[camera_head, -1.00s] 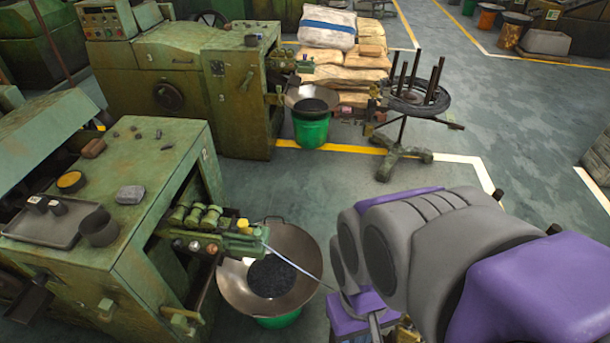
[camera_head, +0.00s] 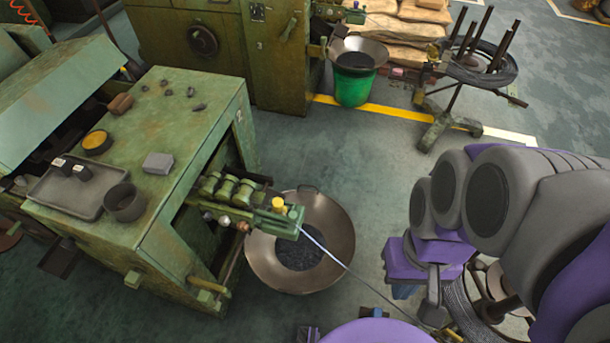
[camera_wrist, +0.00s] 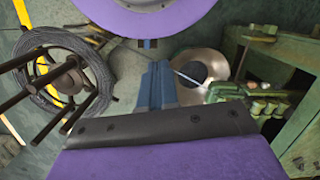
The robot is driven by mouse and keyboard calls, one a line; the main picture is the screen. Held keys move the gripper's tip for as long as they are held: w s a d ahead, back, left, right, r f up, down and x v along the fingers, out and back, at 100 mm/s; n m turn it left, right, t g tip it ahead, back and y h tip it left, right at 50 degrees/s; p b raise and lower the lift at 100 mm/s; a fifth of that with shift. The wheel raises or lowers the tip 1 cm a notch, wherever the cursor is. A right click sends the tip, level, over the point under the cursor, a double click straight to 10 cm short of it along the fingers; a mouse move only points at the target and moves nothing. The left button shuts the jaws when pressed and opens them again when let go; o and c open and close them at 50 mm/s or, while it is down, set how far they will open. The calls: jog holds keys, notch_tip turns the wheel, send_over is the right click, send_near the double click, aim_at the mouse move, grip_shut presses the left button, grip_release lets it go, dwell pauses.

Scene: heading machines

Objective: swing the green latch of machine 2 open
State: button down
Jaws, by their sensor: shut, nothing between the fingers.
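The near green machine (camera_head: 165,215) stands at left in the head view. Its wire-feed unit (camera_head: 245,205), with several green rollers and a yellow knob, sticks out to the right, and it also shows in the wrist view (camera_wrist: 255,103). A short green bar (camera_head: 208,286) juts from the machine's front, lower down. My gripper (camera_wrist: 157,72) shows blue-grey fingers in the wrist view, shut and empty. It appears apart from the machine, with the bowl beyond it.
A metal bowl (camera_head: 335,230) sits under the feed unit. A thin wire (camera_head: 345,268) runs from the unit toward the lower right, near my arm. A second green machine (camera_head: 205,75), a green bucket (camera_head: 354,86) and a pronged coil stand (camera_head: 470,75) are behind.

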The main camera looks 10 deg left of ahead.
jog(key=w+a+f+n+g+y, duration=0.15)
jog(key=w+a+n, duration=0.45)
jog(key=w, duration=0.6)
jog(key=w+a+f+n+g+y, duration=0.1)
jog(key=w+a+n+y, duration=0.25)
jog(key=w+a, duration=0.65)
jog(key=w+f+n+b, duration=0.1)
jog(key=w+f+n, duration=0.4)
jog(key=w+f, duration=1.1)
notch_tip(320, 180, down, 3)
jog(key=shift+r+y, duration=0.1)
jog(key=shift+y, duration=0.2)
jog(key=shift+d, duration=0.1)
jog(key=x, duration=0.3)
jog(key=b+x, duration=0.1)
jog(key=x, duration=0.3)
jog(key=b+x, duration=0.1)
jog(key=x, duration=0.3)
jog(key=shift+s+r, duration=0.2)
jog(key=shift+s, duration=0.15)
jog(key=shift+s+a+f, duration=0.1)
jog(key=shift+s, duration=0.45)
jog(key=shift+s+a+f, duration=0.1)
jog(key=shift+s+a, duration=0.05)
jog(key=shift+s, duration=0.4)
